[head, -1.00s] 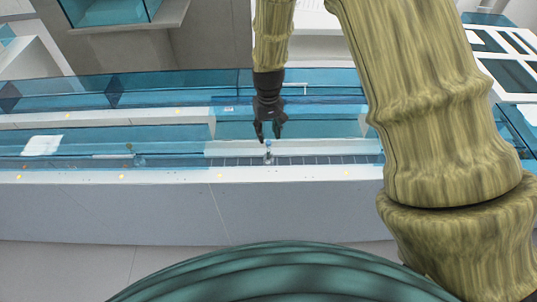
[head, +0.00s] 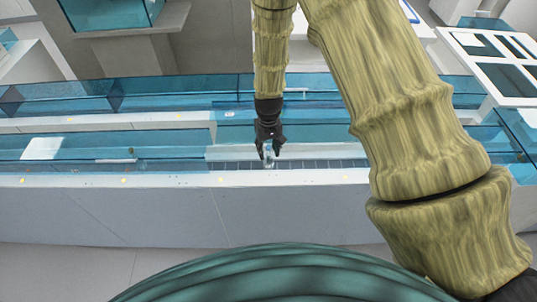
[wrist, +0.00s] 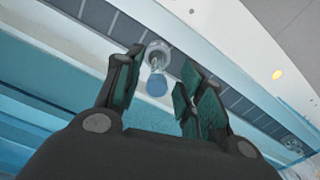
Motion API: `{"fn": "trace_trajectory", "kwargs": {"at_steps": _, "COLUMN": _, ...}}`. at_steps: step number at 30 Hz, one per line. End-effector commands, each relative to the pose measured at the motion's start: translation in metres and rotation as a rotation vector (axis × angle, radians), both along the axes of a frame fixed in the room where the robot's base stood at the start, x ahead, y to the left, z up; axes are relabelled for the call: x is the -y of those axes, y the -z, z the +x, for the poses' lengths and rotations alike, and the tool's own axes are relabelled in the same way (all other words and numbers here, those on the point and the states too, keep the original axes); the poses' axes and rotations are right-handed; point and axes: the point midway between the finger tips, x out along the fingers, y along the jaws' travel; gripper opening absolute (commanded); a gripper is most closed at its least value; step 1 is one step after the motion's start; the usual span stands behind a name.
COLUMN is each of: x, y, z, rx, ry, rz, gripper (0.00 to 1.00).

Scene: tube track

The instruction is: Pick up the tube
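The tube (wrist: 157,84) has a round blue cap and stands upright in a round, light-coloured holder (wrist: 158,49) on the dark segmented track (wrist: 104,17). In the head view the small tube (head: 268,151) shows at the track, between my fingertips. My gripper (wrist: 158,80) is open in the wrist view, with one finger on each side of the tube and a visible gap to it. My gripper also shows in the head view (head: 268,157), pointing down over the track. The tube's lower part is hard to make out.
A white rail wall (head: 300,178) runs along the front of the track. Blue transparent panels (head: 170,140) stand behind it. Another round holder (wrist: 292,143) sits farther along the track at the lower right of the wrist view.

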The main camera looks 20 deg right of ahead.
Motion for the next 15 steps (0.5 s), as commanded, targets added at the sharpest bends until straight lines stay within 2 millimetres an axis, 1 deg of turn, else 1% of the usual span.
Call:
{"fn": "trace_trajectory", "kwargs": {"at_steps": 9, "x": 0.002, "y": 0.027, "z": 0.002, "rx": -0.002, "ry": 0.001, "rz": 0.0, "gripper": 0.39}}
{"fn": "trace_trajectory", "kwargs": {"at_steps": 15, "x": 0.002, "y": 0.039, "z": 0.002, "rx": 0.0, "ry": 0.0, "rz": 0.0, "gripper": 0.39}}
